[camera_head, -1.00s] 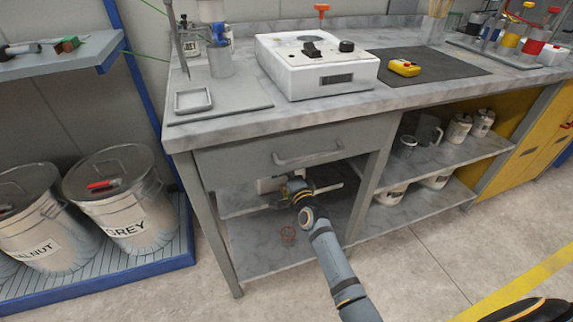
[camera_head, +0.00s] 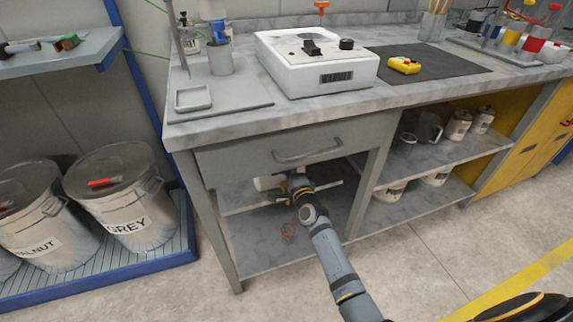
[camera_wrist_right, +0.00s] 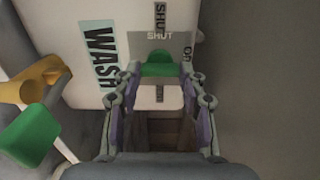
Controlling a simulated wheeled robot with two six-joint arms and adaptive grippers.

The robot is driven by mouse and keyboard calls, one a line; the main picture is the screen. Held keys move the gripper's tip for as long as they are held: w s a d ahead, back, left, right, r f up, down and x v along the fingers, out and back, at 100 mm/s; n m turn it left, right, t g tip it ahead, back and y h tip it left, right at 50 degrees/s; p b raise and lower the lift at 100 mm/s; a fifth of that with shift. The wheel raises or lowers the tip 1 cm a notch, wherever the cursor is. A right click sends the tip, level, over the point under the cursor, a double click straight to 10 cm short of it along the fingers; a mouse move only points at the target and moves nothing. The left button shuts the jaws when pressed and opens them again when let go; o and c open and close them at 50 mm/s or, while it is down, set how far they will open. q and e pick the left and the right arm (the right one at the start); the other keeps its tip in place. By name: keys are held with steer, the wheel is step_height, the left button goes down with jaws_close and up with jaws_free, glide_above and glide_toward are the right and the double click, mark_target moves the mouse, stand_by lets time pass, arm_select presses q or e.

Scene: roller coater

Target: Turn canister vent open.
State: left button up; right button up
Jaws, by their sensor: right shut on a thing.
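A white canister labelled WASH (camera_wrist_right: 102,58) fills much of the right wrist view. A grey plate on it reads SHUT, with a partly hidden "OP" mark at its right. A green vent knob (camera_wrist_right: 158,66) sits below the word SHUT. My right gripper (camera_wrist_right: 160,78) is shut on this knob, one finger on each side. In the head view my right gripper (camera_head: 298,188) is under the drawer, beside a small visible white part of the canister (camera_head: 268,183). The knob cannot be made out there. My left gripper is not in view.
A drawer (camera_head: 290,148) and worktop lie just above my right arm. Bench legs and a lower shelf (camera_head: 265,250) surround it. In the wrist view a green handle (camera_wrist_right: 30,135) and a yellow part (camera_wrist_right: 32,82) are close at left. Drums (camera_head: 120,200) stand left.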

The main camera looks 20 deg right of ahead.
steer(key=o, duration=1.1)
steer(key=shift+o, duration=0.2)
steer(key=shift+s, duration=0.15)
steer(key=s, duration=1.1)
steer(key=shift+s+d, duration=0.25)
steer(key=shift+s, duration=0.1)
